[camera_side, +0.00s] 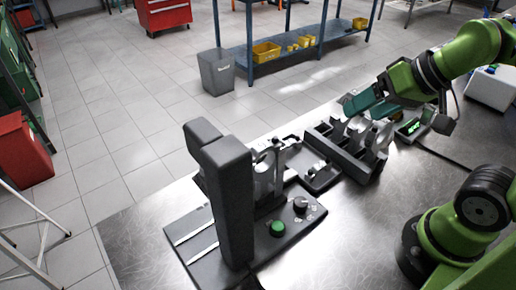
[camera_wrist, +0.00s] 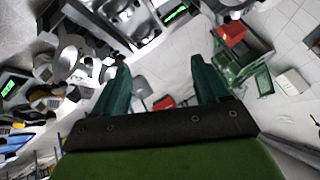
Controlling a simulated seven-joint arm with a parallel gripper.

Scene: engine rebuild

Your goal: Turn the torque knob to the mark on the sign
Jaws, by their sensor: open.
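The likely torque knob (camera_side: 300,204) is a small dark dial with pale marks around it. It sits on the black base of the press-like fixture (camera_side: 228,200), beside a green button (camera_side: 277,228). My gripper (camera_side: 358,103) is up and to the right of it, well apart, above the far side of the table. In the wrist view my gripper (camera_wrist: 160,65) has its two teal fingers spread with nothing between them. No sign can be clearly made out. A small device with a green lit display (camera_side: 413,127) stands under my arm, its text too small to read.
A dark rack (camera_side: 345,150) holding metal engine parts lies just below my gripper. The fixture's tall black uprights stand left of the knob. The steel table (camera_side: 350,230) is bare right of the knob. A grey bin (camera_side: 216,72) and blue shelf stand on the floor beyond.

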